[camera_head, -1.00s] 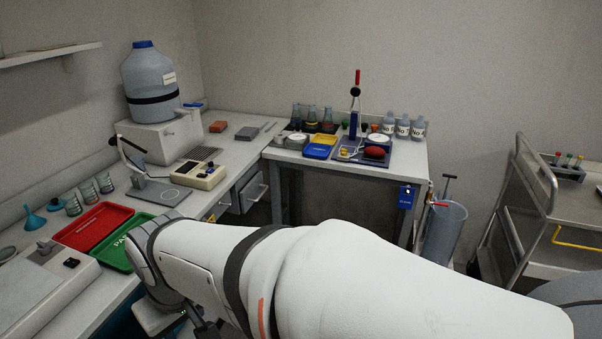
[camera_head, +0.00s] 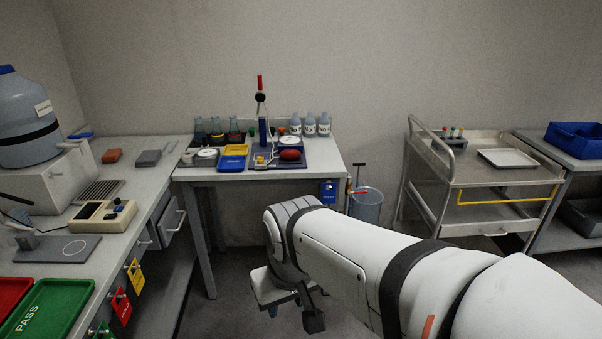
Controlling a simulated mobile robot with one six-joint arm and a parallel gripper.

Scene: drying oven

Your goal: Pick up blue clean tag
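A blue tag (camera_head: 328,191) hangs at the right front corner of the back table, below the tabletop edge. Its lettering is too small to read. My gripper (camera_head: 292,314) points down at the bottom middle of the view, below and a little left of the tag and apart from it. Its dark finger parts show beneath the white wrist, but whether they are open or shut is unclear. No tag is visible at it.
Yellow (camera_head: 135,276) and red (camera_head: 121,307) tags hang on the left bench front. A steel cart (camera_head: 470,180) stands farther right. Floor before the back table is clear.

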